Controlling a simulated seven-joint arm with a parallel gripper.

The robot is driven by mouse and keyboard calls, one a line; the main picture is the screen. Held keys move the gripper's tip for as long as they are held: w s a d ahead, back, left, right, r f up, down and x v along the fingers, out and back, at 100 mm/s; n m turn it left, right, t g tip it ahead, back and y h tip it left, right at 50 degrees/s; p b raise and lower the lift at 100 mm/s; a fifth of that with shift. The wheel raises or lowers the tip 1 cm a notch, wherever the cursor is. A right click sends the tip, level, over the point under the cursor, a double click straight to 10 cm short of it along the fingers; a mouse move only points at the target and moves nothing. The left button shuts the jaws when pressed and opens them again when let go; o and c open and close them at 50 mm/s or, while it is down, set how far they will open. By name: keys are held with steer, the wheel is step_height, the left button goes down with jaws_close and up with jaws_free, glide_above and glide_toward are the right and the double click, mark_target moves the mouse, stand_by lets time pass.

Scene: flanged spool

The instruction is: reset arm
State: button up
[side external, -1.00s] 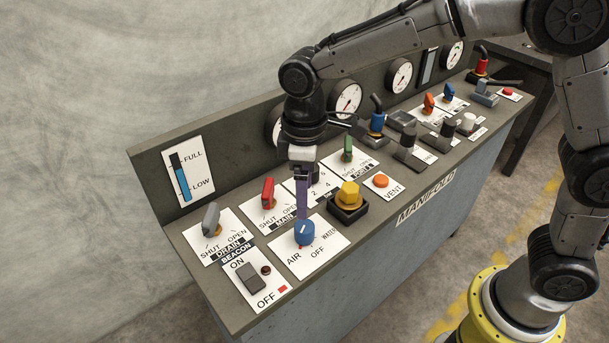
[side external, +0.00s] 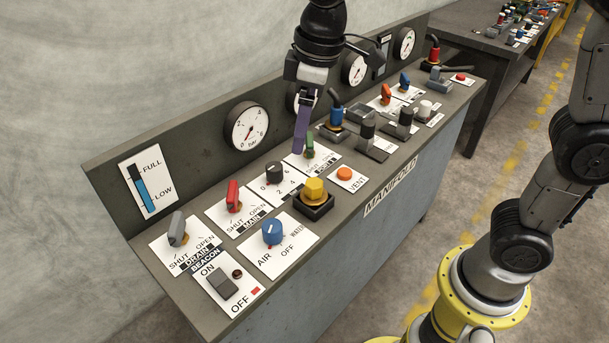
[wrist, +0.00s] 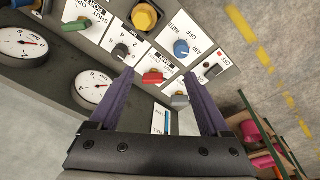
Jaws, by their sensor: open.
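My gripper (side external: 300,148) hangs above the control bench (side external: 150,262), its purple fingers pointing down. In the side view the fingers show edge-on, in front of part of the green handle (side external: 310,150). In the wrist view my gripper (wrist: 159,75) has its two fingers wide apart with nothing held between them. The blue AIR/OFF/WATER knob (side external: 272,233) stands clear of the fingers; it also shows in the wrist view (wrist: 181,48). The red handle (wrist: 153,77) shows between the fingertips in the wrist view, apart from them.
The bench has a black dial (side external: 274,172), yellow knob (side external: 315,190), grey handle (side external: 178,228), orange VENT button (side external: 344,173) and beacon switch (side external: 224,287). Gauges (side external: 246,127) line its back panel. A second bench (side external: 470,40) stands behind, right. Air above the front controls is clear.

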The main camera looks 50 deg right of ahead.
steer(key=s+d+r+m+t, duration=0.1)
steer(key=s+d+r+m, duration=0.15)
steer(key=s+d, duration=0.35)
steer(key=s+d+f+m+t, duration=0.1)
steer(key=s+d+f+m, duration=0.1)
steer(key=s, duration=0.4)
steer(key=s+d+f+m+t, duration=0.1)
steer(key=s+d+f+m, duration=0.1)
steer(key=s, duration=0.5)
steer(key=shift+s+d+f+t+h, duration=0.2)
steer(key=shift+d+f+t+h, duration=0.1)
steer(key=shift+d+f, duration=0.4)
steer(key=shift+d+r+m, duration=0.1)
steer(key=shift+r+m, duration=0.1)
steer(key=shift+m, duration=0.05)
